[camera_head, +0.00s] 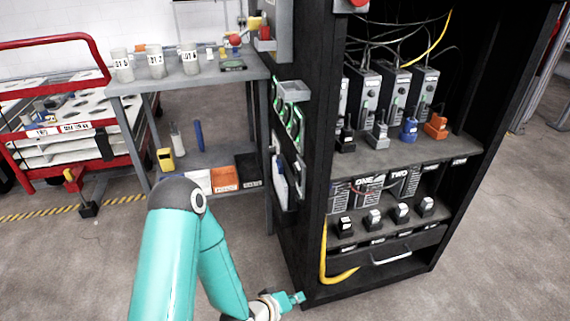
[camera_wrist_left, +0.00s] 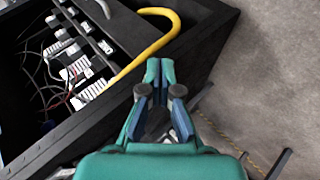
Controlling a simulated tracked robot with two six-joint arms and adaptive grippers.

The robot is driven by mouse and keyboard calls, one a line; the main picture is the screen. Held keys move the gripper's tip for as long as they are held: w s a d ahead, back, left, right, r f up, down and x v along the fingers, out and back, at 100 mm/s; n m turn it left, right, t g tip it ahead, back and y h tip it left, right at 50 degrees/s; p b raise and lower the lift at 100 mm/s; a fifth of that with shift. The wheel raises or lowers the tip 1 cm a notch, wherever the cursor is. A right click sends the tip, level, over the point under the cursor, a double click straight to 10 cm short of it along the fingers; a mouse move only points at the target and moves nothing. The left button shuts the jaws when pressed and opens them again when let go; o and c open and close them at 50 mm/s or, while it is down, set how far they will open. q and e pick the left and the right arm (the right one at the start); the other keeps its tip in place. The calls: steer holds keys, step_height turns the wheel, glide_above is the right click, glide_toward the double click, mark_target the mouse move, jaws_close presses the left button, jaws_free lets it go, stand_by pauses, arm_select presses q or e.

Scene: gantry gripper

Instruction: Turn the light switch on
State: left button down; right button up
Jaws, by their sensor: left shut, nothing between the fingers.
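I cannot make out a light switch for certain in either view. My left gripper (camera_head: 297,298) is low, at the bottom front corner of the black cabinet (camera_head: 312,150). Its fingers are shut with nothing between them. In the left wrist view, the closed fingertips (camera_wrist_left: 160,72) point toward the cabinet's edge, close to a yellow crowbar (camera_wrist_left: 150,50). I cannot tell whether they touch anything. The crowbar also leans in the cabinet's lower part in the head view (camera_head: 324,255). My right gripper is not in view.
The cabinet shelves hold cabled grey units (camera_head: 396,88) and several small blocks. Green-edged items and a grey tray (camera_head: 293,90) hang on its left side. A grey shelf table (camera_head: 200,82) with cups and a red cart (camera_head: 60,38) stand left. Floor in front is clear.

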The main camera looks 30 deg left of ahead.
mark_target(297, 175)
arm_select(q)
steer(key=a+r+n+t+y+p, duration=0.2)
steer(key=a+r+n+t, duration=0.3)
steer(key=r, duration=0.7)
steer(key=a+r+n+t+y+p, duration=0.2)
steer(key=a+r+n+t, duration=0.3)
steer(key=a+r, duration=0.4)
step_height(297, 175, up, 4)
steer(key=shift+w+f+n+y, duration=0.1)
steer(key=shift+w+n+y, duration=0.15)
steer(key=shift+n, duration=0.25)
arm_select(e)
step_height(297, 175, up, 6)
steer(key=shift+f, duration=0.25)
arm_select(q)
steer(key=d+r+x, duration=0.1)
steer(key=d+x, duration=0.1)
steer(key=x, duration=1)
steer(key=shift+w+d, duration=0.3)
steer(key=shift+w, duration=0.15)
